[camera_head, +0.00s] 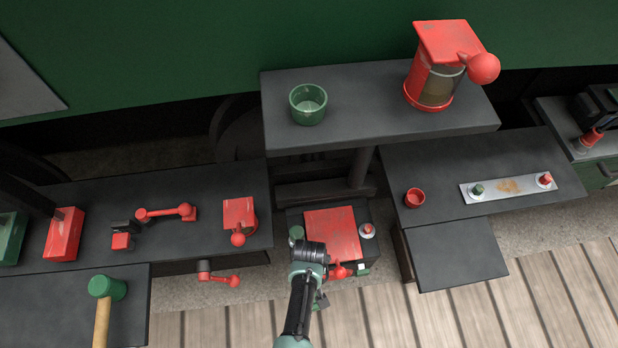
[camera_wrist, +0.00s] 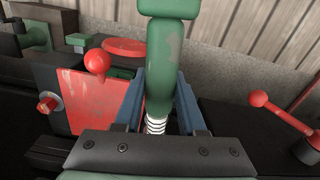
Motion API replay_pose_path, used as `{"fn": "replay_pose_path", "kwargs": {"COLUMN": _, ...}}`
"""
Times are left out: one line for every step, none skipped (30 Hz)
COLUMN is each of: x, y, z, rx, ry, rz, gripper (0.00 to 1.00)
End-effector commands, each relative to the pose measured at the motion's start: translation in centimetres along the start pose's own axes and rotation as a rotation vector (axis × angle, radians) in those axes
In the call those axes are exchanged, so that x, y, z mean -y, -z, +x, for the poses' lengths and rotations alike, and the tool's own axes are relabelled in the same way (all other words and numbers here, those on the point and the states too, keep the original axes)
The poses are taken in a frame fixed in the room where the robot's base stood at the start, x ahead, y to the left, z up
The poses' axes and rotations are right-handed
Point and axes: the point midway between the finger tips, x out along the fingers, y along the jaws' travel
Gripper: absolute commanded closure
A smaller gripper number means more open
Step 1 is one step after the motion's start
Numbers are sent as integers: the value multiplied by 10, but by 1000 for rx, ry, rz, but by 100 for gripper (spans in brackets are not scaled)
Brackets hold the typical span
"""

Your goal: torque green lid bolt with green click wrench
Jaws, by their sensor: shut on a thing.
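My gripper (camera_wrist: 160,88) is shut on a green tool with a thick shaft and a block end, which I take for the green click wrench (camera_wrist: 164,50). White coils show at its near end between the fingers. In the head view my gripper (camera_head: 311,254) is at the front left of the red lid (camera_head: 332,229). A green-topped piece (camera_head: 296,232), likely the green lid bolt, is at the lid's left, close to my gripper. A red-topped bolt (camera_head: 367,230) is at its right and also shows in the wrist view (camera_wrist: 48,103). Contact between wrench and green bolt is hidden.
A red ball knob (camera_head: 340,271) stands in front of the lid. A red lever (camera_head: 220,278) hangs from the left bench. The right bench holds a plate (camera_head: 509,187) and a red cup (camera_head: 414,197). The upper shelf carries a green cup (camera_head: 308,104) and a red-topped canister (camera_head: 434,82).

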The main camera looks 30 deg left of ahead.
Motion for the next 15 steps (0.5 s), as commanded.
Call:
{"fn": "replay_pose_path", "kwargs": {"x": 0, "y": 0, "z": -8, "rx": -1, "ry": -1, "rz": 0, "gripper": 100}}
{"fn": "replay_pose_path", "kwargs": {"x": 0, "y": 0, "z": -10, "rx": -1, "ry": -1, "rz": 0, "gripper": 100}}
{"fn": "replay_pose_path", "kwargs": {"x": 0, "y": 0, "z": -13, "rx": -1, "ry": -1, "rz": 0, "gripper": 100}}
{"fn": "replay_pose_path", "kwargs": {"x": 0, "y": 0, "z": -15, "rx": -1, "ry": -1, "rz": 0, "gripper": 100}}
{"fn": "replay_pose_path", "kwargs": {"x": 0, "y": 0, "z": -17, "rx": -1, "ry": 0, "rz": 0, "gripper": 100}}
{"fn": "replay_pose_path", "kwargs": {"x": 0, "y": 0, "z": -20, "rx": -1, "ry": -1, "rz": 0, "gripper": 100}}
{"fn": "replay_pose_path", "kwargs": {"x": 0, "y": 0, "z": -22, "rx": -1, "ry": -1, "rz": 0, "gripper": 100}}
{"fn": "replay_pose_path", "kwargs": {"x": 0, "y": 0, "z": -24, "rx": -1, "ry": 0, "rz": 0, "gripper": 100}}
{"fn": "replay_pose_path", "kwargs": {"x": 0, "y": 0, "z": -27, "rx": -1, "ry": 0, "rz": 0, "gripper": 100}}
{"fn": "replay_pose_path", "kwargs": {"x": 0, "y": 0, "z": -29, "rx": -1, "ry": 0, "rz": 0, "gripper": 100}}
{"fn": "replay_pose_path", "kwargs": {"x": 0, "y": 0, "z": -31, "rx": -1, "ry": 0, "rz": 0, "gripper": 100}}
{"fn": "replay_pose_path", "kwargs": {"x": 0, "y": 0, "z": -34, "rx": -1, "ry": 0, "rz": 0, "gripper": 100}}
{"fn": "replay_pose_path", "kwargs": {"x": 0, "y": 0, "z": -36, "rx": -1, "ry": 0, "rz": 0, "gripper": 100}}
{"fn": "replay_pose_path", "kwargs": {"x": 0, "y": 0, "z": -38, "rx": -1, "ry": 0, "rz": 0, "gripper": 100}}
{"fn": "replay_pose_path", "kwargs": {"x": 0, "y": 0, "z": -41, "rx": -1, "ry": 0, "rz": 0, "gripper": 100}}
